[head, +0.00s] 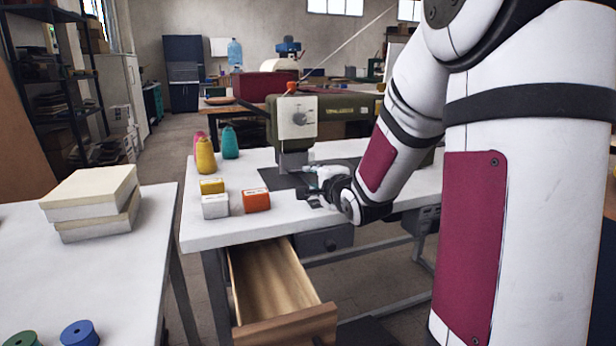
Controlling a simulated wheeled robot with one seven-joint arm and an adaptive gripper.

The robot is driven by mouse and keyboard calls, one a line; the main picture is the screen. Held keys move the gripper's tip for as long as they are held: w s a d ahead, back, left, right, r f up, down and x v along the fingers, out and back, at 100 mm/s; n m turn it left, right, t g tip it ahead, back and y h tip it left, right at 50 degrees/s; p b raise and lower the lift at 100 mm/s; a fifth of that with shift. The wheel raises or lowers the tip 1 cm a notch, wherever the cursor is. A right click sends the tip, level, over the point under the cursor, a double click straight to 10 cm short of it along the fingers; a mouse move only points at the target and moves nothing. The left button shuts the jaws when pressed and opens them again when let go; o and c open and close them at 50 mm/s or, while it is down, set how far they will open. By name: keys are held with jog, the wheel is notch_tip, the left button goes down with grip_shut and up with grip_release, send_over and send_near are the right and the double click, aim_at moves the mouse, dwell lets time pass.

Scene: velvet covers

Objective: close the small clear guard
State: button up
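A green sewing machine (345,119) stands on the white table (222,233), with a pale plate (298,117) on the front of its head. My gripper (310,193) is low at the table's front, just below and in front of the machine's head, close to the needle area. Its fingers are small and dark in this view, so I cannot tell whether they are open, shut or touching anything. I cannot make out the clear guard; it may be too small or hidden by my gripper and wrist.
Left of the gripper are orange (256,201), white (215,207) and yellow (212,187) boxes. Yellow (206,156) and teal (230,143) thread cones stand behind them. An open wooden drawer (270,285) juts out below. A side table (120,270) holds stacked boxes (92,203).

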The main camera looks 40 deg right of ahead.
jog(key=shift+v, duration=1.25)
jog(key=shift+a, duration=0.15)
jog(key=s+a+f+n+g+y, duration=0.1)
jog(key=s+a+n+g, duration=0.55)
jog(key=s, duration=0.65)
jog(key=s+a+f+n+g+y, duration=0.1)
jog(key=s+a+n+g+y, duration=0.15)
jog(key=s+a+n, duration=0.7)
jog(key=s+a+f+n+g+y, duration=0.1)
jog(key=s+a+n+g, duration=0.6)
jog(key=s, duration=0.9)
notch_tip(320, 180, up, 32)
jog(key=m+t+p, duration=0.1)
jog(key=t+p, duration=0.4)
jog(key=p, duration=2.6)
jog(key=shift+w+a+r+m, duration=0.2)
jog(key=shift+a+m, duration=0.2)
